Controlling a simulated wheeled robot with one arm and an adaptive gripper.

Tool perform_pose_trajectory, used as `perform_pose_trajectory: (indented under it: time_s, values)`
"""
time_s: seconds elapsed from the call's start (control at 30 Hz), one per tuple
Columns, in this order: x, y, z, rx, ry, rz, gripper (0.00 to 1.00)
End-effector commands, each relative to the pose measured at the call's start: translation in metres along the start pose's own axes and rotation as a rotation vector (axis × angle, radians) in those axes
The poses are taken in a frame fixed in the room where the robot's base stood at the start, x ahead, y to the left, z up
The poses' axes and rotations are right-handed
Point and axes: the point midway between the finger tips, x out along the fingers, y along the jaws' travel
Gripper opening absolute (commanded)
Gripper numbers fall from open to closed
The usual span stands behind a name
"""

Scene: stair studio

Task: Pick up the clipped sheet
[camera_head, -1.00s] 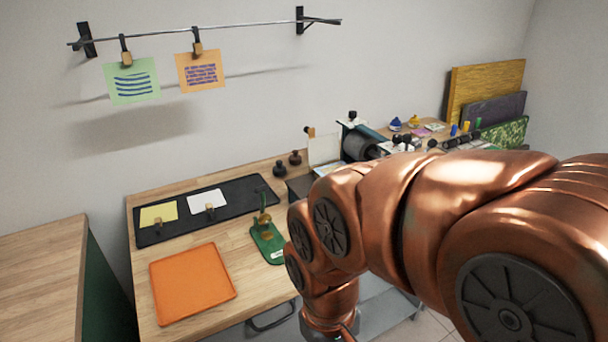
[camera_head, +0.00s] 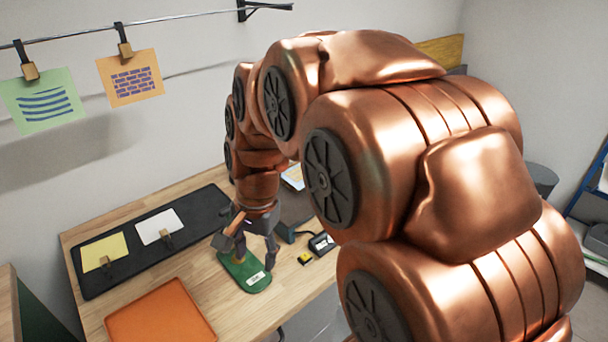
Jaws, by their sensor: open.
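Two clipped sheets hang from the wall rail in the head view: a green one (camera_head: 42,103) with dark stripes and an orange one (camera_head: 131,80) with dark writing. Two more lie on a long black tray (camera_head: 205,205): a yellow sheet (camera_head: 103,250) and a white sheet (camera_head: 159,225), each with a small clip at its front edge. My gripper (camera_head: 250,251) points down over a green-based bench tool (camera_head: 246,276), right of the white sheet. It is open, and I see no sheet between its fingers. It partly hides the tool's upper part.
An orange tray (camera_head: 160,318) lies at the bench front. A small yellow item (camera_head: 305,259) and a dark device (camera_head: 321,244) sit right of the green tool. My arm hides much of the bench's right side.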

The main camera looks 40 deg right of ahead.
Motion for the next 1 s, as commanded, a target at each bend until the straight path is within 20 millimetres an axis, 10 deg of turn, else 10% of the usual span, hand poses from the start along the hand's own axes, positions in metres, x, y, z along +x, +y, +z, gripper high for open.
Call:
perform_pose_trajectory:
  time_s: [0.3,0.6,1.0]
  values:
    - [-0.026,-0.034,-0.15,0.922,-0.005,-0.182,0.52]
    - [-0.043,-0.01,-0.289,1.68,-0.072,-0.362,0.52]
    - [-0.039,0.009,-0.343,1.98,-0.125,-0.435,0.52]
